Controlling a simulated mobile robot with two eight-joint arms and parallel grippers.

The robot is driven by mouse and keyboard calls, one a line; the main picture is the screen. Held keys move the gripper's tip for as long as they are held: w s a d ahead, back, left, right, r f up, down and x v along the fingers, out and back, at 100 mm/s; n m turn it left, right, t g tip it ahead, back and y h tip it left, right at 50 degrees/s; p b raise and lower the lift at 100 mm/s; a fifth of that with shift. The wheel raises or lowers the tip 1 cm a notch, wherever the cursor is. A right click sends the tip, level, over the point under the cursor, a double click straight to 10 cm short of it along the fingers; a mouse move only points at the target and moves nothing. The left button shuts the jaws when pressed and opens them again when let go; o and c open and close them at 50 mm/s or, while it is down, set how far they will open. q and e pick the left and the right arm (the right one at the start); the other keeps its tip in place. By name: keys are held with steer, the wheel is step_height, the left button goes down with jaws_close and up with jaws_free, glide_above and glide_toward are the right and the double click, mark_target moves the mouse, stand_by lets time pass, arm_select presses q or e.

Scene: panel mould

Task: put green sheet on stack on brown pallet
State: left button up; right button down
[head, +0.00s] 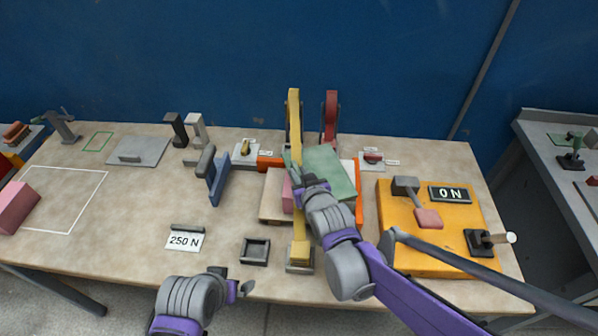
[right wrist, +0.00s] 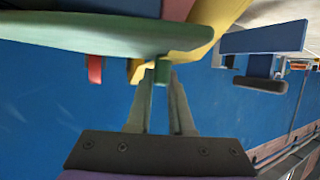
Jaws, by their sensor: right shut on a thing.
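The green sheet (head: 332,168) is up near the middle of the table in the head view. In the right wrist view the sheet (right wrist: 90,35) spans the upper left, with a small green tab under its edge. My right gripper (head: 292,172) is shut on this tab; its fingers (right wrist: 163,75) show close together. The brown pallet (head: 270,207) lies left of the gripper, with a pink piece (head: 287,196) on or over it. The sheet and my arm hide much of what lies beneath. My left gripper (head: 234,280) is at the front edge, its fingertips apart.
A yellow upright arm (head: 294,110) and a red one (head: 330,115) stand behind. Orange parts (head: 270,163) show around the sheet. A yellow panel with a lever (head: 405,255) is at right. A dark square tray (head: 255,251) lies in front.

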steer(key=shift+f+b, duration=0.45)
steer(key=shift+f, duration=0.1)
steer(key=c, duration=0.7)
jaws_free()
steer(key=p+v, duration=0.1)
steer(key=v, duration=0.9)
steer(key=shift+s+d+r, duration=0.15)
steer(key=shift+s+d, duration=0.05)
steer(key=shift+s, duration=0.1)
